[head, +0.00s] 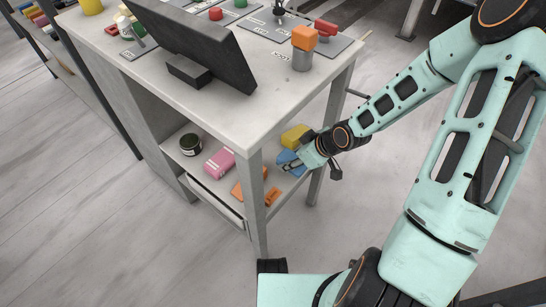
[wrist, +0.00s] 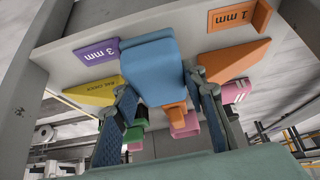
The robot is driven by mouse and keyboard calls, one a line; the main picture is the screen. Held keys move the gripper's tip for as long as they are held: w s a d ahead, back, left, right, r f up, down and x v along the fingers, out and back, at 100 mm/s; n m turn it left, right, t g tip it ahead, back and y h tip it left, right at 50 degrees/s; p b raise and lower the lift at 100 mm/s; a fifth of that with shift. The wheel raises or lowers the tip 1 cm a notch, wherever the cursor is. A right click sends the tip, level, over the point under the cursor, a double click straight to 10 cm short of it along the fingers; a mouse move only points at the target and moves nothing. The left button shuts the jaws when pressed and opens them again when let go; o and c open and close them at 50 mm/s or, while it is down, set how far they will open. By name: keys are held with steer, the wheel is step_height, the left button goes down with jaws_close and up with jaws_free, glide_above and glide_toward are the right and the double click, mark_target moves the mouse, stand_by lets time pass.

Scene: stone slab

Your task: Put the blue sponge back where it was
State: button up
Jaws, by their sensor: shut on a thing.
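The blue sponge (head: 287,157) is at the end of my gripper (head: 298,163), over the right part of the lower shelf (head: 208,180). In the wrist view, the blue sponge (wrist: 150,72) lies between the two fingers of my gripper (wrist: 163,105) and reaches forward past them. The gripper is shut on it. I cannot tell whether the sponge touches the shelf.
A yellow block (head: 295,135) is just behind the sponge. A pink block (head: 219,163), orange pieces (head: 272,196) and a dark jar (head: 190,145) stand on the shelf to the left. The table leg (head: 255,205) and tabletop (head: 230,110) bound the space.

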steer(key=b, duration=0.1)
glide_toward(268, 157)
steer(key=shift+w+a+f, duration=0.7)
steer(key=shift+a+f, duration=0.05)
steer(key=shift+a, duration=0.05)
steer(key=b+x, duration=0.2)
steer(key=x, duration=0.1)
steer(key=shift+s+d+f, duration=0.15)
steer(key=shift+s+d, duration=0.05)
steer(key=shift+f, duration=0.25)
steer(key=shift+f+b, duration=0.15)
steer(key=shift+b, duration=0.15)
steer(key=o, duration=1.1)
